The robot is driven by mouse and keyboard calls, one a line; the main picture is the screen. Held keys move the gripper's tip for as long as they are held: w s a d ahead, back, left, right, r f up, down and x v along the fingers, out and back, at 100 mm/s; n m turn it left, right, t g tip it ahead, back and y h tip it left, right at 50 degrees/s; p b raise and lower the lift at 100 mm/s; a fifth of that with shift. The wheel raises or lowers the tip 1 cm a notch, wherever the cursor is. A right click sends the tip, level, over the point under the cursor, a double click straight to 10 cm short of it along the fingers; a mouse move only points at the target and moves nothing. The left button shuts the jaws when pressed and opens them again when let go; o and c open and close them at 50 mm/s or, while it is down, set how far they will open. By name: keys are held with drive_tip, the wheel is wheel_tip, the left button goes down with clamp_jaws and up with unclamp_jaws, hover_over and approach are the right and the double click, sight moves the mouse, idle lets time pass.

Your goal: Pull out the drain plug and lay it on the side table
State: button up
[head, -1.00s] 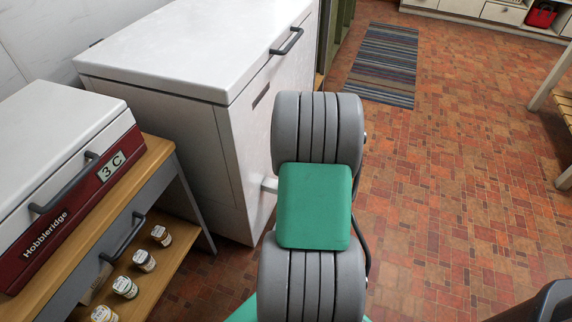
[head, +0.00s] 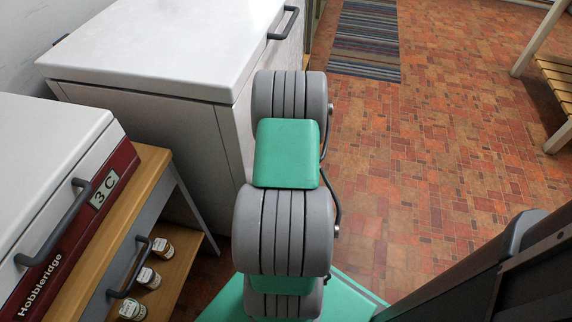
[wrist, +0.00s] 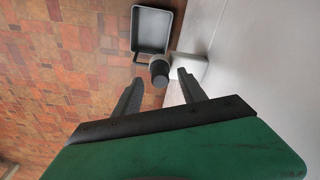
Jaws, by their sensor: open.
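The drain plug (wrist: 161,74) is a dark ribbed cylinder on the end of a pale spout (wrist: 189,67), in the wrist view. The spout comes out of the side of the white chest-like tub (wrist: 235,70). My gripper (wrist: 160,79) is open, with one dark finger on each side of the plug in the picture. I cannot tell whether the fingers touch it. In the head view, the tub (head: 160,40) stands at the upper left; plug and gripper are hidden behind my arm there.
A grey tray (wrist: 134,43) lies on the floor near the spout. A wooden table (head: 150,165) at left bears a white and red case (head: 95,200); several jars (head: 148,278) sit on its lower shelf. A slatted wooden bench (head: 556,80) stands at right. Tiled floor between is open.

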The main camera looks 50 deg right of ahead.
wheel_tip(320, 180, down, 2)
drive_tip(key=shift+w+d+f, duration=0.1)
drive_tip(key=shift+d+f, duration=0.05)
drive_tip(key=shift+f, duration=0.1)
drive_tip(key=shift+c, duration=0.6)
clamp_jaws()
